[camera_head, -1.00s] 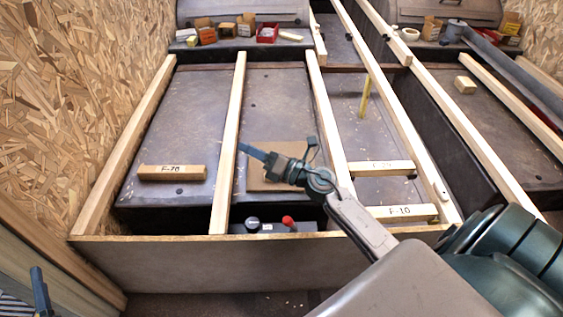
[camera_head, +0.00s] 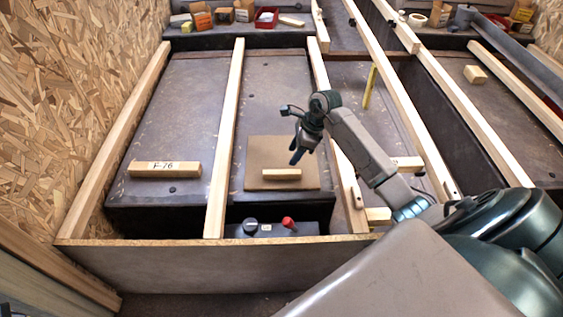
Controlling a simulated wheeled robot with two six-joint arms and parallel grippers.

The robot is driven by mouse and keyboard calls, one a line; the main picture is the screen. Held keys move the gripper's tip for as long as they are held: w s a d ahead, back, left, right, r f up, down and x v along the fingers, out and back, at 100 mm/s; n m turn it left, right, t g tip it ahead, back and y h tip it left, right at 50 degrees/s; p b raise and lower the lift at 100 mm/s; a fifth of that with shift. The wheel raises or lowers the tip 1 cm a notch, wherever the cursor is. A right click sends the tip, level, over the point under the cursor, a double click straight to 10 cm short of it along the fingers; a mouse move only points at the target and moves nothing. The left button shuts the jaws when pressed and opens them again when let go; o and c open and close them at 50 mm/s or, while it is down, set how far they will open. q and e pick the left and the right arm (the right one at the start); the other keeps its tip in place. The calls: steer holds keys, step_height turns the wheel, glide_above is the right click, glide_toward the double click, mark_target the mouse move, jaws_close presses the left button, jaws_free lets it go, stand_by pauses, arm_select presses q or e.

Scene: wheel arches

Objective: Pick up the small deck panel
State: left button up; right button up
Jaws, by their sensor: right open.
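The small deck panel (camera_head: 262,152) is a flat brown square with a pale wooden bar (camera_head: 281,174) on top like a handle. It lies between two pale beams in the middle of the camera_head view. My right gripper (camera_head: 297,157) points down over the panel's right part, just behind the right end of the bar. It is open and holds nothing. I cannot tell how high its fingertips are above the panel. My left gripper is not clearly seen.
A block marked F-76 (camera_head: 164,169) lies on the left dark surface. Long pale beams (camera_head: 224,140) run front to back. A front board (camera_head: 200,265) closes the near side. A black box with a red knob (camera_head: 288,223) sits in front of the panel. Small boxes (camera_head: 201,20) stand at the back.

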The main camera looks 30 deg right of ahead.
mark_target(283, 172)
steer(key=x, duration=0.3)
steer(key=shift+a+f, duration=0.2)
steer(key=shift+f, duration=0.1)
steer(key=x, duration=0.1)
steer(key=b+x, duration=0.1)
steer(key=x, duration=0.2)
steer(key=shift+s+a+b, duration=0.25)
steer(key=shift+a+b, duration=0.05)
steer(key=shift+b, duration=0.1)
steer(key=shift+w+a+f, duration=0.1)
steer(key=shift+w+f, duration=0.05)
steer(key=shift+f, duration=0.35)
steer(key=shift+r, duration=0.1)
steer(key=shift+c, duration=0.4)
jaws_close()
